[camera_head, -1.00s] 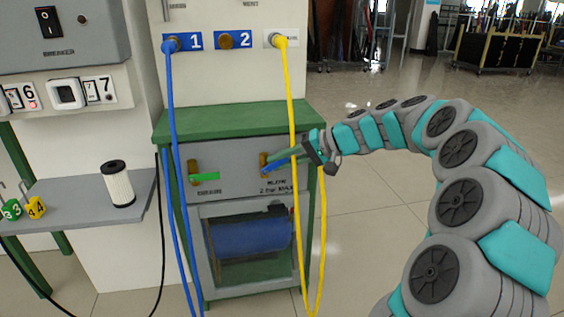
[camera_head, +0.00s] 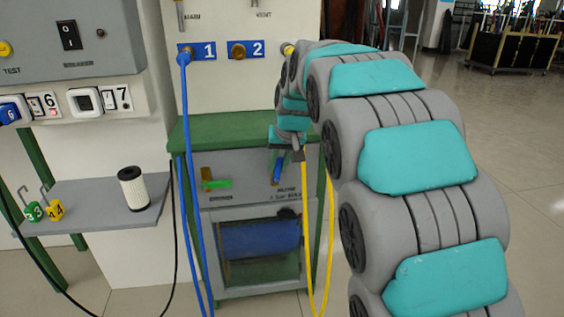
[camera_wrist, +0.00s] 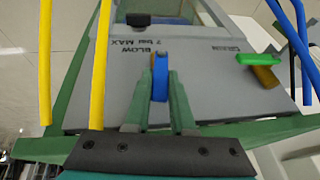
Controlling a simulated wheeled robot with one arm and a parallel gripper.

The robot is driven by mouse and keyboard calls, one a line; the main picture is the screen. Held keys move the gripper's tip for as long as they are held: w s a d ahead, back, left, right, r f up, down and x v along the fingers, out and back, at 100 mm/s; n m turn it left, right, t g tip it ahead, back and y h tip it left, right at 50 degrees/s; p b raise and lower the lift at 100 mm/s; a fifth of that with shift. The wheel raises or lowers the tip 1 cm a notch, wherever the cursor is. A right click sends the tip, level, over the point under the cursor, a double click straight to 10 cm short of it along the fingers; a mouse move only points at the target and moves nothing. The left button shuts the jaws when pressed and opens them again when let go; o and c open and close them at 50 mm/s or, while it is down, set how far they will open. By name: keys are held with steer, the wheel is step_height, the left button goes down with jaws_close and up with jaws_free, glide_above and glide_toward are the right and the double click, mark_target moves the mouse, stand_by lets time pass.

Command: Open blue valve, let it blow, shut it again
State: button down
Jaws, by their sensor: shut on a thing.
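The blue valve handle (camera_head: 278,172) is on the right of the grey front panel under the green bench top. It points roughly down in the head view. In the wrist view the blue handle (camera_wrist: 160,77) stands between the two green fingers of my gripper (camera_wrist: 160,88), which is shut on it. In the head view my gripper (camera_head: 279,158) is partly hidden by my arm. The valve's body is hidden there. The lettering by it includes "BLOW" and "MAX".
A green-handled valve (camera_head: 217,184) sits left on the same panel, its handle level. A yellow hose (camera_head: 307,230) hangs close to my gripper on the right. A blue hose (camera_head: 191,150) hangs on the left. A white cylinder (camera_head: 133,188) stands on the grey shelf (camera_head: 92,205).

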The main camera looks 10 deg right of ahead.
steer(key=shift+a+h, duration=0.3)
steer(key=shift+h, duration=0.5)
steer(key=shift+f, duration=0.1)
steer(key=c, duration=0.8)
jaws_free()
steer(key=shift+o, duration=0.2)
steer(key=v, duration=0.8)
steer(key=shift+a, duration=0.15)
